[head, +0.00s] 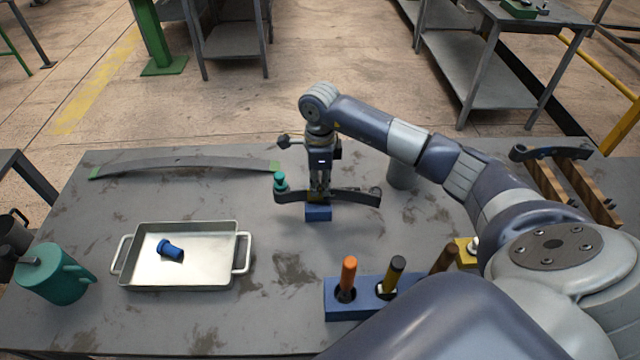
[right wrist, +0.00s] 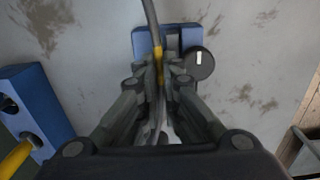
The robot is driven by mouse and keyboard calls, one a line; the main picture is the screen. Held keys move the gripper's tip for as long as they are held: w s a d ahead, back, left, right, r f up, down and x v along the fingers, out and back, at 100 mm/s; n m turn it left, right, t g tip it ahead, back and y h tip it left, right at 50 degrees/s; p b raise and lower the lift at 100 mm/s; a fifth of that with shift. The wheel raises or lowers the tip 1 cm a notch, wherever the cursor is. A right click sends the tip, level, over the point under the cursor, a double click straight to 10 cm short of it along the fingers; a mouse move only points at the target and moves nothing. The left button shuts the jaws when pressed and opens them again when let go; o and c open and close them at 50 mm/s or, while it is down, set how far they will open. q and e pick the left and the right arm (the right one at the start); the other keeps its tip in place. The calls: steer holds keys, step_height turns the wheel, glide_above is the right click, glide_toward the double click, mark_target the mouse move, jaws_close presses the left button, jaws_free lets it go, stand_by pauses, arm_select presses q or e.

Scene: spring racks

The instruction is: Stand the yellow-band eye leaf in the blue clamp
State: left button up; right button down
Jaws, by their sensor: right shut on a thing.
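My right gripper (head: 320,192) points down over the middle of the table and is shut on the yellow-band eye leaf (head: 350,197), a dark curved strip with eyed ends, held across the picture. In the right wrist view the leaf (right wrist: 152,22) runs edge-on between my fingers (right wrist: 160,95), its yellow band (right wrist: 158,62) showing. The blue clamp (head: 318,214) is directly below the leaf; it also shows in the right wrist view (right wrist: 142,42). The leaf hides the clamp's top, so I cannot tell whether the leaf sits in it. My left gripper is not in view.
A teal-topped piece (head: 280,181) stands by the leaf's left end. A metal tray (head: 205,284) holds a blue bolt (head: 170,249). A blue tool block (head: 335,305), a teal can (head: 55,275), a long green-ended leaf (head: 180,162) and a wooden rack (head: 590,195) surround the clear middle.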

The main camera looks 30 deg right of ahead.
mark_target(320, 199)
steer(key=shift+w+f+b, duration=0.1)
steer(key=shift+f+b, duration=0.3)
steer(key=shift+b, duration=0.2)
stand_by(0.6)
steer(key=shift+f, duration=0.35)
steer(key=shift+f+b, duration=1)
steer(key=shift+b, duration=0.35)
stand_by(0.5)
steer(key=c, duration=1.7)
jaws_free()
steer(key=shift+o, duration=0.3)
steer(key=shift+f, duration=0.1)
steer(key=o, duration=0.6)
steer(key=shift+s, duration=0.2)
steer(key=shift+o, duration=0.5)
steer(key=shift+w, duration=0.1)
